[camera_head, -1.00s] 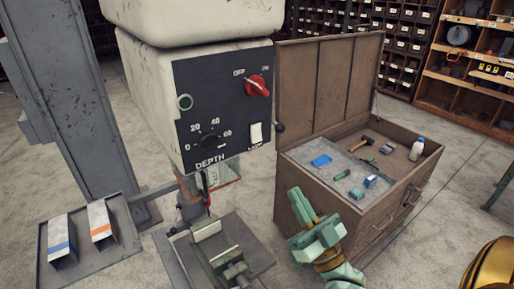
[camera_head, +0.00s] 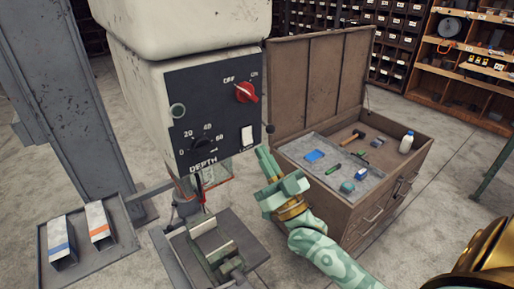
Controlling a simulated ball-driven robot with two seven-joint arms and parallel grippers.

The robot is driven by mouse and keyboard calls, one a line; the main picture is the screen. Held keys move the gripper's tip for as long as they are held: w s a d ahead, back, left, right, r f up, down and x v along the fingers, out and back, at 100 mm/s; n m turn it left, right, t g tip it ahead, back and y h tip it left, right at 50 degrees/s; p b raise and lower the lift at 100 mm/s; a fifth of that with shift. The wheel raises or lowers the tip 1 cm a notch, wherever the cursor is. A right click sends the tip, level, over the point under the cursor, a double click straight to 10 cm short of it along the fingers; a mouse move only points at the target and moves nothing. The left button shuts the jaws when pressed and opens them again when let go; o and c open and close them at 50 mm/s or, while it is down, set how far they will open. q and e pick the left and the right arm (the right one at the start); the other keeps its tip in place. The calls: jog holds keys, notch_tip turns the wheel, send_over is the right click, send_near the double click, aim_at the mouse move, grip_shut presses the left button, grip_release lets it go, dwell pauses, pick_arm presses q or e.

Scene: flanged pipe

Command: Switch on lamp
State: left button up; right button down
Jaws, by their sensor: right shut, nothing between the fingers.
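The lamp switch (camera_head: 247,136) is a white rocker at the lower right of the black control panel (camera_head: 207,88) on the drill press head. My right gripper (camera_head: 264,160) is shut and empty, just below and to the right of the switch. Its fingertips point up toward the panel, and its arm comes in from the bottom right. A gap shows between the fingertips and the switch in the picture; the depth between them is hard to judge. The label under the switch is hard to read. My left gripper is not in view.
A vise (camera_head: 215,250) sits below. An open tool chest (camera_head: 381,205) with several tools stands right, behind my right gripper.

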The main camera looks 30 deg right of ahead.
aim_at(249, 140)
jog(key=shift+w+a+f, duration=0.1)
jog(key=shift+w+f, duration=0.1)
jog(key=shift+w, duration=0.55)
jog(key=shift+w+f, duration=0.15)
jog(key=shift+w, duration=0.6)
jog(key=f+b, duration=0.1)
jog(key=b, duration=0.1)
jog(key=shift+w+t+b, duration=0.3)
jog(key=shift+t, duration=0.1)
jog(key=shift+r+p, duration=0.3)
jog(key=shift+r, duration=0.15)
